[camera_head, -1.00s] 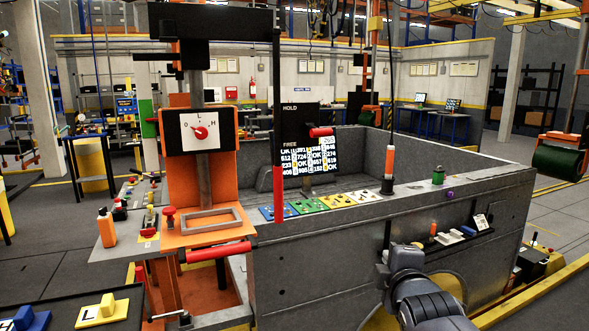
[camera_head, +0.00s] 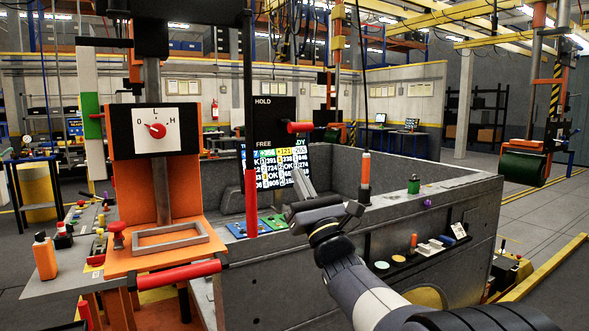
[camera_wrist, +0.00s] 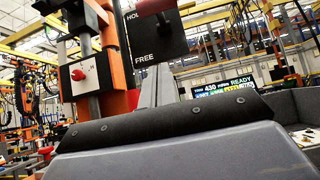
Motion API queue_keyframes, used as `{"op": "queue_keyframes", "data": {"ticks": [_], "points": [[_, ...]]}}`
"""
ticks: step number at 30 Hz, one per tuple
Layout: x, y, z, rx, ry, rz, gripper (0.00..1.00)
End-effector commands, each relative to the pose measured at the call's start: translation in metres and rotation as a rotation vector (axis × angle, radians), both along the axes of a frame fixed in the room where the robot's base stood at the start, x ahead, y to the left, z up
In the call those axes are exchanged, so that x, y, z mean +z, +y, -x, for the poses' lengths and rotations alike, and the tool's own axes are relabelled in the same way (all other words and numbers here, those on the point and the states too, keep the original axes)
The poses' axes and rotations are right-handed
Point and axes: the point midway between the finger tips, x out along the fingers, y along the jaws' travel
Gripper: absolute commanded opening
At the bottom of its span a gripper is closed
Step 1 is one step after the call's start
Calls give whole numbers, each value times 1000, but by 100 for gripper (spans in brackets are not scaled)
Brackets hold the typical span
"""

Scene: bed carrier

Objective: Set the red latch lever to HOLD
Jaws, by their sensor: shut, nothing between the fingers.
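The red latch lever's handle (camera_head: 299,127) sticks out to the right of a black plate (camera_head: 277,112). The plate reads HOLD at the top and FREE lower down. In the head view the handle's height lies between the two words, closer to FREE. The handle also shows at the top of the wrist view (camera_wrist: 152,6), partly cut off, over the plate (camera_wrist: 158,38). My gripper (camera_head: 308,208) is shut and empty. It is below the handle and apart from it in the head view, near the bed's wall.
A grey bed-like box (camera_head: 235,287) spans the middle, with coloured cards on its ledge. An orange frame with a dial (camera_head: 156,130) is further left. A hanging orange-and-white tool (camera_head: 364,172) is close on the right.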

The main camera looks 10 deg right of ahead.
Motion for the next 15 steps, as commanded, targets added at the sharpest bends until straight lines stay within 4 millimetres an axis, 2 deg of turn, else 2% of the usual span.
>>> {"op": "queue_keyframes", "data": {"ticks": [1,13,15], "points": [[10,3,-6,2,-1,0,0],[63,21,-62,3,2,-3,0],[68,17,-51,-1,1,-2,0]]}}
